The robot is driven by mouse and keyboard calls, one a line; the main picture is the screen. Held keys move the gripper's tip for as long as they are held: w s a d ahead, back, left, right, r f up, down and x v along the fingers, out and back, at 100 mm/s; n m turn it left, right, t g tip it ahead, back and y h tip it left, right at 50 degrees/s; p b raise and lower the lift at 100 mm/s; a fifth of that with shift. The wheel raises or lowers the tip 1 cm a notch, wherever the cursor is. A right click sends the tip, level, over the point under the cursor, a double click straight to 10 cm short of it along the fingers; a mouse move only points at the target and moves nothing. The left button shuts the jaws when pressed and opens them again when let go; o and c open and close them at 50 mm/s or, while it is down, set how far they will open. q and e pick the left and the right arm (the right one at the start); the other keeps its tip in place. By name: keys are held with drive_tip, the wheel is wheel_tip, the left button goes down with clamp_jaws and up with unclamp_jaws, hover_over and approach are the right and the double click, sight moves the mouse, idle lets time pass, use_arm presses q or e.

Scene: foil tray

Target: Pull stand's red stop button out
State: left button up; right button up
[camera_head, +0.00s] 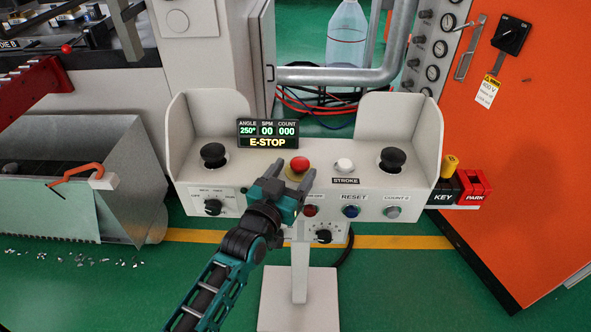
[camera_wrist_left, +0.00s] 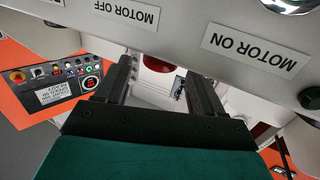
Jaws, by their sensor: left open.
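The stand's red stop button (camera_head: 300,164) is a red mushroom head on a yellow base, on the top of the pale two-hand stand (camera_head: 258,178). The display (camera_head: 267,134) behind it reads E-STOP. My left gripper (camera_head: 292,175) is just in front of the button, its fingers spread and empty. In the head view the fingertips partly cover the button's base. In the left wrist view my gripper (camera_wrist_left: 165,80) is open, and a dark red round part (camera_wrist_left: 158,65) shows between the fingers; I cannot tell whether it is the stop button. My right gripper is not in view.
Black palm buttons (camera_head: 213,155) (camera_head: 392,159) stand at both sides, between raised side guards. A white button (camera_head: 344,165) is right of the stop button. The front panel holds a red button (camera_head: 310,211), a blue button (camera_head: 351,211) and knobs. An orange cabinet (camera_head: 530,130) stands right.

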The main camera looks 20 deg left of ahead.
use_arm(q)
drive_tip(key=shift+w+d, duration=0.1)
drive_tip(key=shift+w, duration=0.75)
clamp_jaws()
